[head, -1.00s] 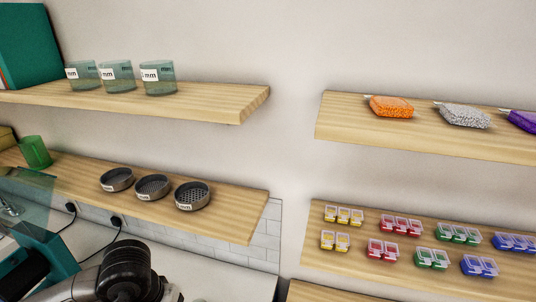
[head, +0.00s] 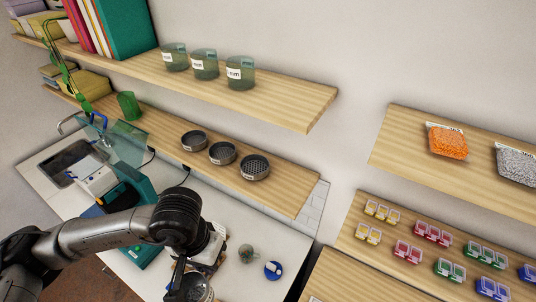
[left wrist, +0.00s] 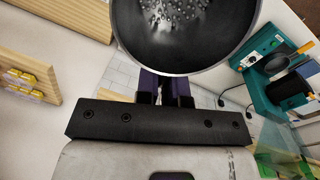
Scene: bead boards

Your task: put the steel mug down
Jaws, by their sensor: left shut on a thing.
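The steel mug (left wrist: 190,38) fills the top of the left wrist view, its dark round mouth facing the camera, with light specks inside. My left gripper (left wrist: 165,88) is shut on it, with the purple fingers at its near rim. In the head view the mug (head: 198,288) shows partly at the bottom edge, beside my left gripper (head: 178,284), over the front of the counter. The mug's base is hidden, so I cannot tell whether it touches the counter. My right gripper is not in view.
The white counter (head: 228,282) holds a small grey-green object (head: 246,253) and a blue round object (head: 273,270) right of the mug. A teal machine (head: 141,190) stands behind my arm. A wooden shelf with dark sieves (head: 222,153) hangs above. Bare counter shows around the small objects.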

